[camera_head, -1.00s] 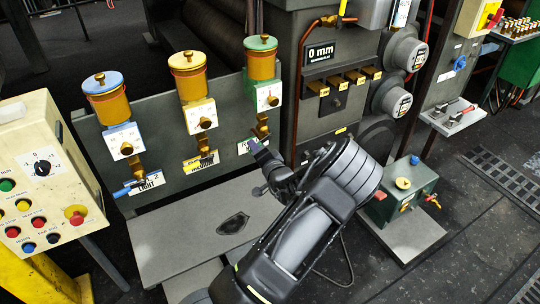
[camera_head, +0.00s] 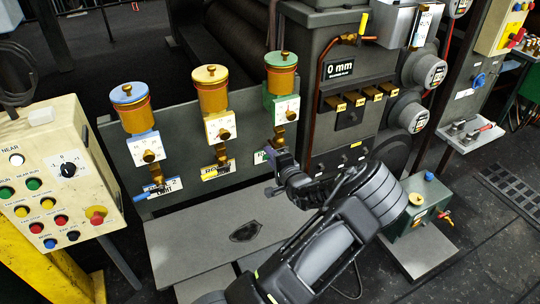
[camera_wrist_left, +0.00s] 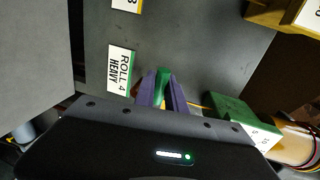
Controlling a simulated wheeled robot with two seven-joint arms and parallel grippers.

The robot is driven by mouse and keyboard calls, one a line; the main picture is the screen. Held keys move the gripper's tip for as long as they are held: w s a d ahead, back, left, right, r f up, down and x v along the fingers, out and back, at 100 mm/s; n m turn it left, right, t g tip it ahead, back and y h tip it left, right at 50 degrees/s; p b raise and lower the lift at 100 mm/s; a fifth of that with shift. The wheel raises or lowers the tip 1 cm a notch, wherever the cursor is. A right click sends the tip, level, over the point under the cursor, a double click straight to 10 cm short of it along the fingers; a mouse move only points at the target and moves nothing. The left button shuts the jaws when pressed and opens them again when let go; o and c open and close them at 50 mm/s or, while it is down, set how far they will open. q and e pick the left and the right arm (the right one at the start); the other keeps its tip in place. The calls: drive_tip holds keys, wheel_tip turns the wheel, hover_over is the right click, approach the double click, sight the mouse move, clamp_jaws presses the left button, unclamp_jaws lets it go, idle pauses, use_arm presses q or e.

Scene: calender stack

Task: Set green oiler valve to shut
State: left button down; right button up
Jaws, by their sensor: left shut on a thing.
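The green oiler (camera_head: 281,78) is the rightmost of three oilers in the head view, an amber cup with a green cap above a green block and white dial. Its brass valve body (camera_head: 279,136) hangs below. My left gripper (camera_head: 271,155) is at the lower end of this valve. In the left wrist view its purple fingers (camera_wrist_left: 162,92) are shut on the green valve handle (camera_wrist_left: 163,78), beside the ROLL 4 HEAVY label (camera_wrist_left: 121,68). The fingers hide part of the handle. The right gripper is in neither view.
The yellow oiler (camera_head: 211,90) and blue oiler (camera_head: 131,107) stand to the left on the same grey panel. A button console (camera_head: 50,190) is at far left. A grey plate (camera_head: 190,240) lies below the panel. A grey-green box (camera_head: 425,200) stands right of my arm.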

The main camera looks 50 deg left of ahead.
use_arm(q)
drive_tip(key=c, duration=1.4)
unclamp_jaws()
drive_tip(key=shift+d, duration=0.1)
drive_tip(key=b+v, duration=0.1)
drive_tip(key=v, duration=0.6)
drive_tip(key=shift+d+r, duration=0.15)
drive_tip(key=shift+d, duration=0.15)
